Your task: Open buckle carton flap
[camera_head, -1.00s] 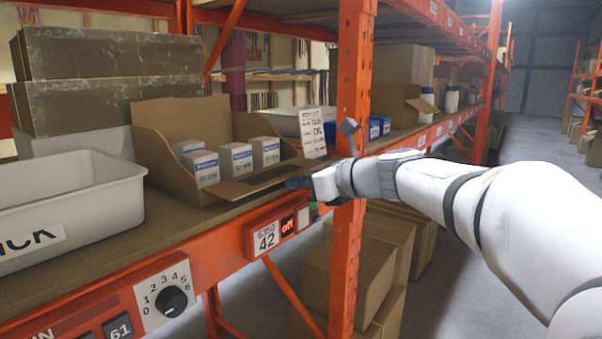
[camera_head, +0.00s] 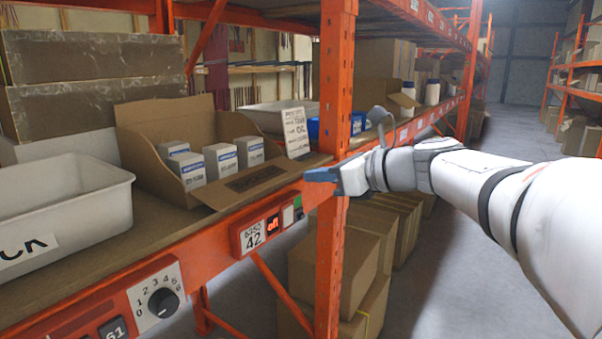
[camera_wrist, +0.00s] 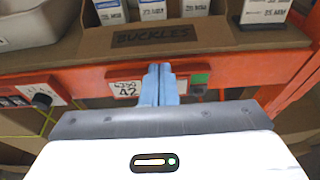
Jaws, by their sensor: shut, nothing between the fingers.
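The buckle carton (camera_head: 150,140) is an open brown cardboard box on the shelf. Its front flap (camera_head: 258,186) is folded outward and down toward the shelf's front edge. In the wrist view the flap (camera_wrist: 225,38) shows the word BUCKLES. Several small white and blue boxes (camera_head: 220,160) stand inside. My gripper (camera_head: 308,174) is shut and empty, in front of the shelf edge and right of the flap, apart from it. In the wrist view its blue fingers (camera_wrist: 160,72) are together, below the flap and over the orange beam.
A white bin (camera_head: 110,185) stands left of the carton. An orange upright (camera_head: 331,240) rises by my gripper. The beam carries a 42 label (camera_head: 252,238) and a dial (camera_head: 162,302). The aisle at right is clear.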

